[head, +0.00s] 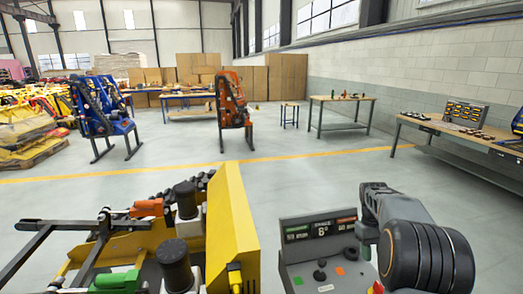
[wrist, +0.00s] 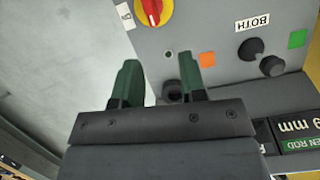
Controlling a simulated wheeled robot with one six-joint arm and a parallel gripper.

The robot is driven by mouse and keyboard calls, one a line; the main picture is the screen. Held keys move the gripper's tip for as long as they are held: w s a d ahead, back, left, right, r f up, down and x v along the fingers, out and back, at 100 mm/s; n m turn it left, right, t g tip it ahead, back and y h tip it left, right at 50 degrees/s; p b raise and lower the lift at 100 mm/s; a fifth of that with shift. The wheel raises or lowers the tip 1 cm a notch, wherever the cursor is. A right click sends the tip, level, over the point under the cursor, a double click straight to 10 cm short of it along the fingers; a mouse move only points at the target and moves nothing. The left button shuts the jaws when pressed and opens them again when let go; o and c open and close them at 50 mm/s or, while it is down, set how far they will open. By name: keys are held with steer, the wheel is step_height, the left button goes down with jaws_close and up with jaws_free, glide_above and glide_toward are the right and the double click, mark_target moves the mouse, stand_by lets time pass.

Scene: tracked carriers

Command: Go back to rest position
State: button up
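My gripper (wrist: 159,66) shows in the wrist view with two dark green fingers apart and nothing between them. It is over the edge of a grey control panel (wrist: 215,25), which appears upside down there. The panel has a red and yellow rotary switch (wrist: 153,10), black knobs (wrist: 252,47), an orange square (wrist: 207,60) and a green square (wrist: 298,39). I cannot tell whether a fingertip touches the panel. In the head view the panel (head: 305,272) stands at the bottom centre-right. My grey and black arm is beside its right side, and the gripper is hidden there.
A yellow tracked carrier (head: 230,215) with black rollers and orange and green handles fills the lower left. Workbenches (head: 345,99) stand at the right and back. A blue machine (head: 100,115) and an orange machine (head: 232,105) stand farther off. The floor between is clear.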

steer(key=s+a+r+t, duration=0.2)
steer(key=s+a+t, duration=0.2)
steer(key=s+a, duration=0.4)
steer(key=s+a+r+t, duration=0.3)
steer(key=s+a, duration=0.6)
steer(key=a, duration=0.1)
steer(key=shift+s+a+t+y, duration=0.3)
steer(key=shift+a+t, duration=0.05)
steer(key=shift+t, duration=0.05)
